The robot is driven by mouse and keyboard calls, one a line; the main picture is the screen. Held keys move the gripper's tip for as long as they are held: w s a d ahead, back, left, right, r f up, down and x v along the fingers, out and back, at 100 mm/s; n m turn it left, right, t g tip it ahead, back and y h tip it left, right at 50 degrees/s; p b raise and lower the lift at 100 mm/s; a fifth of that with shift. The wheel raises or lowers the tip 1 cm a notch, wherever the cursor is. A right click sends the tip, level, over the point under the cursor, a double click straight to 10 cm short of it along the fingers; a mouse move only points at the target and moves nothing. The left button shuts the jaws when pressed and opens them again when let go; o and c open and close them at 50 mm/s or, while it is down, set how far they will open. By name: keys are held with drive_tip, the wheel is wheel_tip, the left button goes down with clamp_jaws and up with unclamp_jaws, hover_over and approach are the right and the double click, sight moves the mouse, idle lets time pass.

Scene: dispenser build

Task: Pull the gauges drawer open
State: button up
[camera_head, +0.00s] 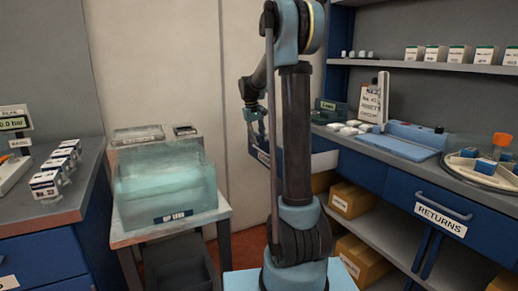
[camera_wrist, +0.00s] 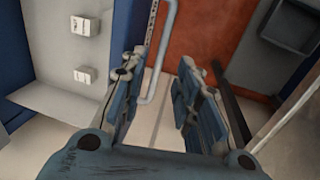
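In the head view a drawer (camera_head: 312,160) stands out from the cabinet run behind my arm. A white label shows on its front, but its words are unreadable and my arm hides much of it. I cannot confirm that it is the gauges drawer. My gripper (camera_head: 256,122) is above and close to that front, pointing down. In the wrist view my gripper (camera_wrist: 160,85) is open, its two blue fingers apart with nothing clamped between them. A grey bar handle (camera_wrist: 165,45) runs into the gap, nearer the left finger. I cannot tell whether it touches that finger.
A blue RETURNS drawer (camera_head: 440,213) is shut at right. A teal see-through tank (camera_head: 166,190) stands on a side table at left. Cardboard boxes (camera_head: 352,198) sit on the shelf below the counter. A round tray (camera_head: 478,172) is on the counter. Reddish floor shows between the furniture.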

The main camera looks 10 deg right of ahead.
sight(260, 150)
drive_tip(key=shift+w+d+f, duration=0.1)
drive_tip(key=shift+d+f, duration=0.15)
drive_tip(key=shift+f, duration=0.95)
drive_tip(key=shift+w+d+f, duration=0.1)
drive_tip(key=shift+d+f, duration=0.1)
drive_tip(key=shift+f, duration=1)
drive_tip(key=shift+c, duration=0.6)
clamp_jaws()
